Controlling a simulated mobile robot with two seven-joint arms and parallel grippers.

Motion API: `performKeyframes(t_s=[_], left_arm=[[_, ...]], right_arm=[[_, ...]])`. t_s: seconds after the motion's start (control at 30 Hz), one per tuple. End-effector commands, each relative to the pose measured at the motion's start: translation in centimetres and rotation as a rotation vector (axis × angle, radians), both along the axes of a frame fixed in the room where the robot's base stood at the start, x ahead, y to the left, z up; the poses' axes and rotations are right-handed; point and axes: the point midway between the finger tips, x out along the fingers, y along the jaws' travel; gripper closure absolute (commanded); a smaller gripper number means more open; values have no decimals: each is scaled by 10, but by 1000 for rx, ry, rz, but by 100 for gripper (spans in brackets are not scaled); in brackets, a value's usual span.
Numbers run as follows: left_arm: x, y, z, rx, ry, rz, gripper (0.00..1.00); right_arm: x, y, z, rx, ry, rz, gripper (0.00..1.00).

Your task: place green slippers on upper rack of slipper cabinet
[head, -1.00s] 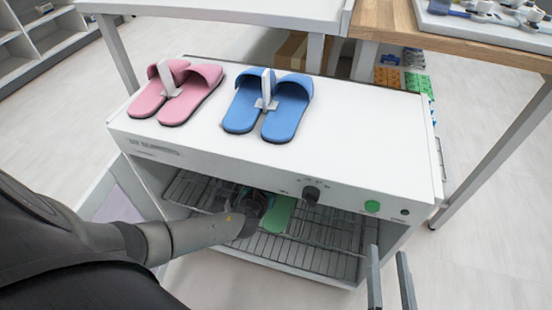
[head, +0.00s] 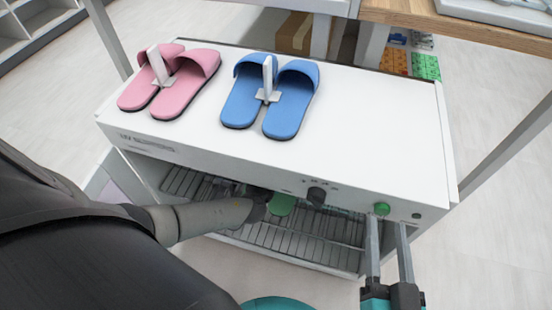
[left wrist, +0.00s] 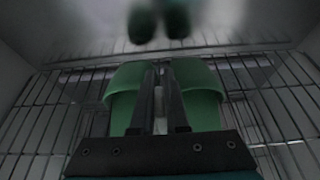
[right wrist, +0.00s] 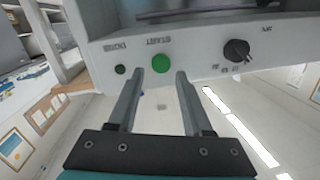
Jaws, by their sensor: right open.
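The green slippers (left wrist: 122,108) are inside the cabinet, over its wire rack (left wrist: 38,120). A green toe also shows in the head view (head: 282,204). My left gripper (left wrist: 160,68) reaches into the cabinet, its fingers close together on the pale upright piece between the slippers; in the head view my arm hides most of them. I cannot tell whether the slippers rest on the rack. The white slipper cabinet (head: 375,130) is open at the front. My right gripper (head: 388,228) is open and empty before the green button (right wrist: 160,63) at the panel's right end.
Pink slippers (head: 187,88) and blue slippers (head: 290,100) with white upright holders stand on the cabinet top. A black knob (head: 316,196) sits on the panel. A wooden table (head: 460,30) stands behind right. The cabinet top's right part is clear.

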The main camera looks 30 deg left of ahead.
Motion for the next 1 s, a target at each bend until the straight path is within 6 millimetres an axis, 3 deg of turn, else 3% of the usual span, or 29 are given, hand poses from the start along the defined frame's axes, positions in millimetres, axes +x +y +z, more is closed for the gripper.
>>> performKeyframes(t_s=[0.03,0.23,0.63,1.0], left_arm=[[0,0,0,-1,0,-1,81],[0,0,0,0,0,-1,59],[0,0,5,1,0,-1,59],[-20,-5,13,1,1,-2,59]], right_arm=[[0,0,0,0,0,0,50],[0,0,0,0,1,0,50],[-1,1,0,0,2,1,50],[10,-10,-12,-114,171,11,50]])
